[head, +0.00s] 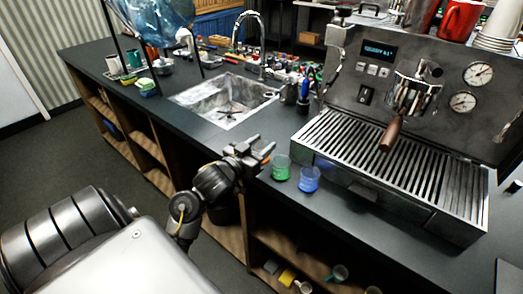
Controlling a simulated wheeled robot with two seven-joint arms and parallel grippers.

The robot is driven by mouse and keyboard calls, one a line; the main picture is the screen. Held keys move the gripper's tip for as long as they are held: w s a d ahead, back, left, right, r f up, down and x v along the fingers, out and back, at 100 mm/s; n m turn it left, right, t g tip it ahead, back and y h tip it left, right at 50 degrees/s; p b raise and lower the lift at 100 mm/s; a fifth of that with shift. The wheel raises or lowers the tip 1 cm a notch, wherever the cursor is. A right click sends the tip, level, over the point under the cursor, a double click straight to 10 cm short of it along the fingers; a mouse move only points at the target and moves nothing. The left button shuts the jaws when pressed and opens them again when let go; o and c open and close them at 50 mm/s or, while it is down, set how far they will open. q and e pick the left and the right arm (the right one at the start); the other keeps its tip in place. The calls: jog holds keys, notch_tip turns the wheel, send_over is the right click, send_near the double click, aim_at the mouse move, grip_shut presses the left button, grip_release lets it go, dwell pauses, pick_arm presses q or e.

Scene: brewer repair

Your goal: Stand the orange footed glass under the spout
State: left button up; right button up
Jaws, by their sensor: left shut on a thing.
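My left gripper (262,149) is over the front edge of the counter, left of the brewer. The steel brewer (350,90) stands at the right. Its brew head with a wooden handle (390,136) is above the slatted drip tray (440,178). Nothing stands on the visible part of the tray. My right gripper is not in view.
A green cup (281,170) and a blue cup (309,180) stand close to my left gripper, in front of the brewer. A sink (205,94) with a tall tap (262,40) is behind. Open shelves (290,245) below the counter hold small items.

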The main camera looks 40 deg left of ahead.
pick_arm(q)
jog(key=shift+r, duration=0.15)
jog(key=shift+r, duration=0.25)
notch_tip(320, 180, up, 3)
jog(key=shift+f, duration=0.15)
jog(key=s+d+r+p, duration=0.8)
jog(key=s+p, duration=0.3)
jog(key=p, duration=0.4)
jog(key=shift+d+r+p, duration=0.3)
jog(key=shift+r+p, duration=0.05)
jog(key=shift+r, duration=0.45)
